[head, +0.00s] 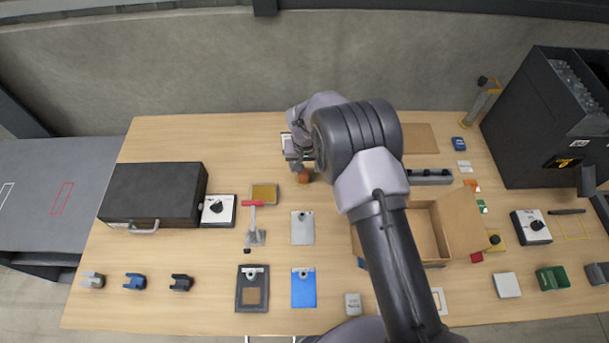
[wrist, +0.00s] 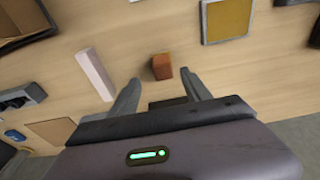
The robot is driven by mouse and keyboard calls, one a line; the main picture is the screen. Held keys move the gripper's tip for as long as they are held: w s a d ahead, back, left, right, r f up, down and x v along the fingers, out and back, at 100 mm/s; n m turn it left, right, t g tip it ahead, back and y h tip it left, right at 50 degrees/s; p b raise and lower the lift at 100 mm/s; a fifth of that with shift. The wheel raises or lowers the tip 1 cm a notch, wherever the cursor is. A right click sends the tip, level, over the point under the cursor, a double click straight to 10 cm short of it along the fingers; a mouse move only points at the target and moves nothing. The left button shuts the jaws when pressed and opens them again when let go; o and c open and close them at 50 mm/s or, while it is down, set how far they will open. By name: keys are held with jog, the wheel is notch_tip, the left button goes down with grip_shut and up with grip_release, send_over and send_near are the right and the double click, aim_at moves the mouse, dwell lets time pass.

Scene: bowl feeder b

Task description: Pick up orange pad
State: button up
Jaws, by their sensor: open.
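A small orange-brown block (head: 303,177) sits on the wooden table just below my gripper (head: 298,162) in the head view. In the wrist view the block (wrist: 162,67) lies between and slightly beyond the tips of my gripper (wrist: 161,79). The fingers are apart and nothing is held between them. I cannot tell whether they are at the block's height. Another small orange piece (head: 471,185) lies on the right by the open cardboard box (head: 427,232), well away from my gripper. My arm hides part of the table's middle.
A pale bar (wrist: 95,73) lies left of the fingers in the wrist view. A yellow pad in a grey frame (head: 264,194) and a red-handled clamp (head: 254,225) are left of the block. A black case (head: 155,194) stands farther left, a dark feeder (head: 545,130) at right.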

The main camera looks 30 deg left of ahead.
aim_at(303, 173)
jog(key=f, duration=0.4)
jog(key=a+f, duration=0.1)
jog(key=f, duration=0.1)
jog(key=shift+w+f+b, duration=0.1)
jog(key=shift+w+b, duration=0.2)
jog(key=shift+w, duration=0.1)
grip_shut()
